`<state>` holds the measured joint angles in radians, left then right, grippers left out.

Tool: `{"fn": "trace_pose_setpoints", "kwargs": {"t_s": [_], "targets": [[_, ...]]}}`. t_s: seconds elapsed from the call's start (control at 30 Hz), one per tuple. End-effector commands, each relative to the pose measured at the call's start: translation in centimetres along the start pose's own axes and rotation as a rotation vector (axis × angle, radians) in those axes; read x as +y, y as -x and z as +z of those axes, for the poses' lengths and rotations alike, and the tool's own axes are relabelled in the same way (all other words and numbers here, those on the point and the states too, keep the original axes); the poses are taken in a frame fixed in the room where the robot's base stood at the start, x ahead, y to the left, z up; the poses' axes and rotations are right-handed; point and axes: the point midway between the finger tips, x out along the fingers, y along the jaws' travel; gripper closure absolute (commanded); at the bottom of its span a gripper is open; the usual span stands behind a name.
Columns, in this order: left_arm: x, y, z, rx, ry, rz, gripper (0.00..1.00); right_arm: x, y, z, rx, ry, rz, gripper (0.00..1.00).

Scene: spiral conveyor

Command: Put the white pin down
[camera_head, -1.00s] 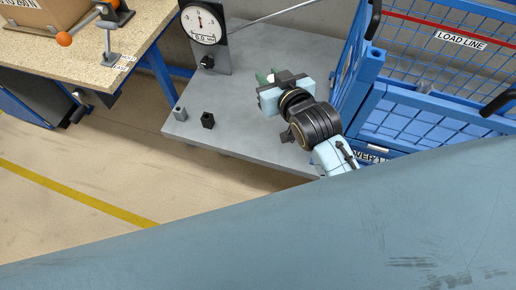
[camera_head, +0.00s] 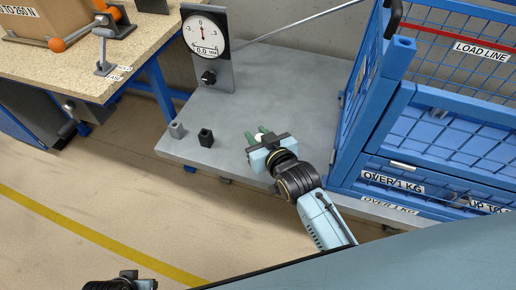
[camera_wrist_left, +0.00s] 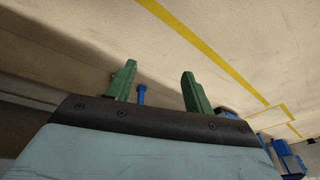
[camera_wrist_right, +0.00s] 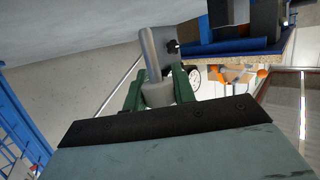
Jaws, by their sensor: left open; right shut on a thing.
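The white pin (camera_wrist_right: 150,52) is held between the green fingers of my right gripper (camera_wrist_right: 158,90), with its thicker end between them and its slim shaft pointing away from the gripper. In the head view my right gripper (camera_head: 260,137) is over the front part of the grey table, right of the black block, and only a small white bit of the pin (camera_head: 262,138) shows. Whether the pin touches the table cannot be told. My left gripper (camera_wrist_left: 158,85) is open and empty, over the floor; part of that arm shows at the bottom left of the head view.
The grey table (camera_head: 270,85) carries a dial gauge (camera_head: 206,32), a small grey block (camera_head: 177,130) and a black block (camera_head: 206,137). A blue mesh cage (camera_head: 390,125) stands at the right. A wooden workbench (camera_head: 60,65) is at the left. The table's middle is clear.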

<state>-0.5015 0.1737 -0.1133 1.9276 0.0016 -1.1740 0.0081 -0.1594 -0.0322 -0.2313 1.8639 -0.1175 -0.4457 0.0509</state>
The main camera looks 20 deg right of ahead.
Motion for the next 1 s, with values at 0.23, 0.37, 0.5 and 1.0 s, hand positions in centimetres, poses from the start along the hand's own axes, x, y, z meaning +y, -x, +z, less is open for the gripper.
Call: {"fn": "trace_pose_setpoints", "kwargs": {"t_s": [0.23, 0.37, 0.5, 1.0], "targets": [[0.6, 1.5, -0.8, 0.015, 0.003, 0.01, 0.48, 0.0, -0.5, 1.6, 0.0, 0.0, 0.0, 1.0], [1.1, 3.1, -1.4, 0.027, 0.006, 0.019, 0.48, 0.0, -0.9, 3.0, 0.0, 0.0, 0.0, 1.0], [1.4, 4.4, -1.8, 0.034, 0.009, 0.025, 0.48, 0.0, -1.2, 3.9, 0.0, -0.001, 0.0, 1.0], [1.5, 5.0, -1.9, 0.036, 0.01, 0.026, 0.48, 0.0, -1.3, 4.2, 0.001, -0.001, 0.0, 0.67]]}}
